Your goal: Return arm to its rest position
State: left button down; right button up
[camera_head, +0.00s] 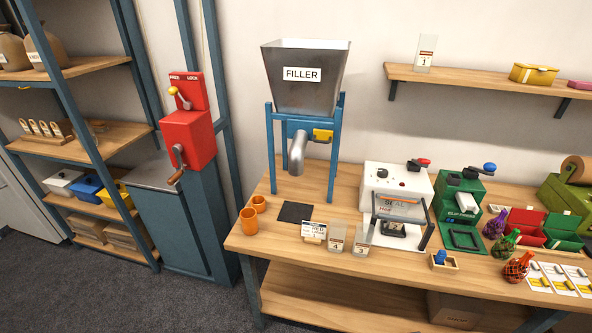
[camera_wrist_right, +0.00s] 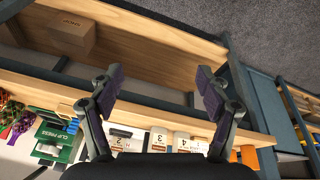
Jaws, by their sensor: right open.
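My right gripper (camera_wrist_right: 158,80) shows in the right wrist view with its two dark fingers spread apart. It is open, and nothing is between the fingers. It hangs in front of the workbench (camera_wrist_right: 235,52), whose lower shelf and front edge lie behind the fingers. Neither gripper shows in the head view, and my left gripper is in no view.
The workbench (camera_head: 278,268) carries the filler (camera_head: 305,85), a white sealer (camera_head: 395,180), a green clip press (camera_head: 462,195), orange cups (camera_head: 249,221) and several net bags (camera_head: 517,268). A red lock unit (camera_head: 188,138) and shelving stand left. A cardboard box (camera_wrist_right: 70,33) sits on the lower shelf.

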notch_tip(320, 180, down, 24)
jog(key=s+d+g, duration=0.1)
jog(key=s+d, duration=0.2)
jog(key=s+f+g, duration=0.1)
jog(key=s+f, duration=1.5)
jog(key=s, duration=0.2)
jog(key=shift+d+f+m, duration=0.2)
jog(key=shift+d+m, duration=0.1)
